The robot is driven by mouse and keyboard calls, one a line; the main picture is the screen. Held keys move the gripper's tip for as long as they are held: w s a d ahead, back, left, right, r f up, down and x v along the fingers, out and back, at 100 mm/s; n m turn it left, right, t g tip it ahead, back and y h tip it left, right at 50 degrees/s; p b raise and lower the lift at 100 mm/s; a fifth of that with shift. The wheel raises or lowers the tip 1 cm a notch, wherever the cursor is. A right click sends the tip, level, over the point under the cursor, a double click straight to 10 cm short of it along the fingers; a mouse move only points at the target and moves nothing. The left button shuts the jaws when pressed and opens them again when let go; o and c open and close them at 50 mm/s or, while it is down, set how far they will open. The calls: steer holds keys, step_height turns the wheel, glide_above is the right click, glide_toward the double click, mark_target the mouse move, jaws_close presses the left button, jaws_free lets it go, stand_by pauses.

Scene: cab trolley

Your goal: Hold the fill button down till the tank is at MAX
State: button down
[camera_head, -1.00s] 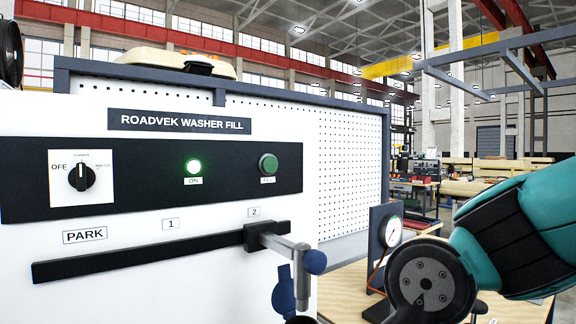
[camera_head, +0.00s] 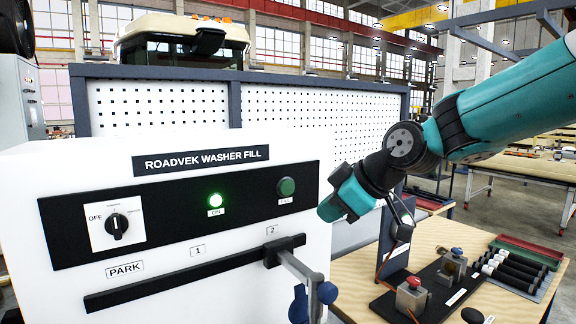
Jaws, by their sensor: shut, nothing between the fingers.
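The green fill button (camera_head: 287,187) is on the black strip of the white panel headed ROADVEK WASHER FILL (camera_head: 201,161). The label below it is partly legible. The green ON lamp (camera_head: 215,199) left of it is lit. My arm's teal wrist (camera_head: 345,197) is to the right of the button, apart from it in the picture. My gripper's fingers cannot be made out; they seem hidden behind or beyond the wrist. I cannot pick out a tank or a MAX mark.
A selector knob (camera_head: 117,226) is at the panel's left. Below, a slotted black bar (camera_head: 180,277) carries a metal lever (camera_head: 300,268) at 2, jutting forward. A wooden bench (camera_head: 360,268) at right holds a dark stand, small valve blocks (camera_head: 411,296) and black cylinders.

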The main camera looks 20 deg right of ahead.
mark_target(288, 188)
steer(key=shift+w+d+r, duration=0.25)
steer(key=shift+w+r, duration=0.05)
steer(key=shift+w+a+p, duration=0.45)
steer(key=shift+w, duration=0.95)
steer(key=shift+w+a+p, duration=0.45)
steer(key=shift+w+a, duration=0.05)
steer(key=shift+w, duration=0.9)
steer(key=shift+w+a+p, duration=0.45)
steer(key=shift+w, duration=0.95)
steer(key=shift+w, duration=0.1)
steer(key=shift+w+a, duration=0.15)
steer(key=shift+w, duration=0.15)
steer(key=shift+w+a, duration=0.15)
steer(key=shift+w, duration=0.3)
stand_by(2.6)
